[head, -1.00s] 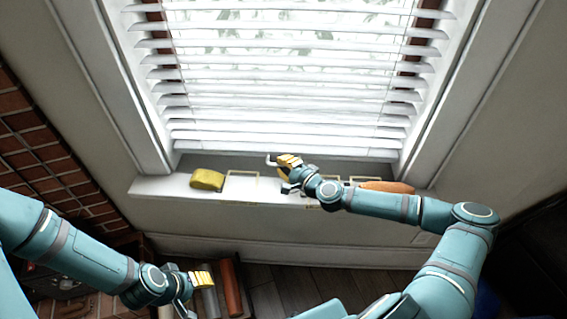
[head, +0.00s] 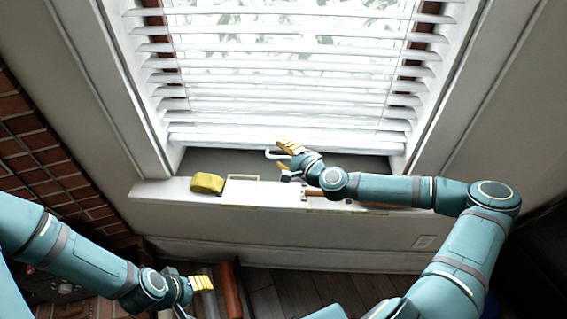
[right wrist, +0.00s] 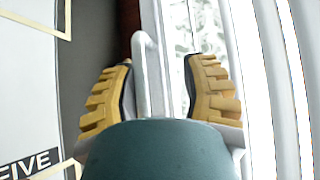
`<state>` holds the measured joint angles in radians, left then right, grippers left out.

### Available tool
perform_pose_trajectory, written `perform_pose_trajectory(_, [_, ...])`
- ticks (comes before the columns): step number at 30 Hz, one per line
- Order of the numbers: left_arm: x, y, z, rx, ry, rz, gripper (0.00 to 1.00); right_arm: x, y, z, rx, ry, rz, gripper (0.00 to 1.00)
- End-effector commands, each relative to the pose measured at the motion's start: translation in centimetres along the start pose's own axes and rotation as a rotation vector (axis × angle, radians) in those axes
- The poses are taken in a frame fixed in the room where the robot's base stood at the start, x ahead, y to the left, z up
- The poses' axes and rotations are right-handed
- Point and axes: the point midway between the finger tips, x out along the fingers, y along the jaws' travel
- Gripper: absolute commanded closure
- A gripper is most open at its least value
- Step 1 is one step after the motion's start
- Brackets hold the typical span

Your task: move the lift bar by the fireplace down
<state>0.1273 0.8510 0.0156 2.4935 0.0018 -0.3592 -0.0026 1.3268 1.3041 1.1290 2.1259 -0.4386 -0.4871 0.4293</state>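The lift bar (head: 276,153) is a pale handle on the bottom rail of the white window blind (head: 285,100). My right gripper (head: 286,157) is at this handle in the head view. The blind's rail and slats run along the right of that view.
The white sill (head: 160,192) below the blind holds a yellow object (head: 207,183) and flat framed items (head: 240,190). An orange-brown object lies partly behind my right arm. A brick fireplace wall (head: 35,150) stands at the left. Books or boxes (head: 228,290) are on the floor below.

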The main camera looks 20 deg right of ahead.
Motion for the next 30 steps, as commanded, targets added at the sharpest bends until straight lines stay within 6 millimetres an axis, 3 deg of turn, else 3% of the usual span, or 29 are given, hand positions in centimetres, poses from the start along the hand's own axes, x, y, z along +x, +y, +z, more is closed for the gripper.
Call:
perform_pose_trajectory(3, [0.0,0.0,0.0,0.0,0.0,0.0,0.53,-0.2,-1.8,0.3,-0.004,-0.002,-0.002,0.59])
perform_pose_trajectory(9, [0.0,0.0,0.0,0.0,0.0,0.0,0.53,-0.4,-3.1,0.6,-0.001,-0.002,-0.002,0.59])
perform_pose_trajectory(20, [0.0,0.0,0.0,0.0,0.0,0.0,0.53,-0.5,-3.2,0.6,0.001,-0.002,-0.002,0.59])
perform_pose_trajectory(30, [-0.4,0.1,0.0,0.0,0.0,0.0,0.53,-2.5,-3.1,0.5,0.001,0.0,0.0,0.59])
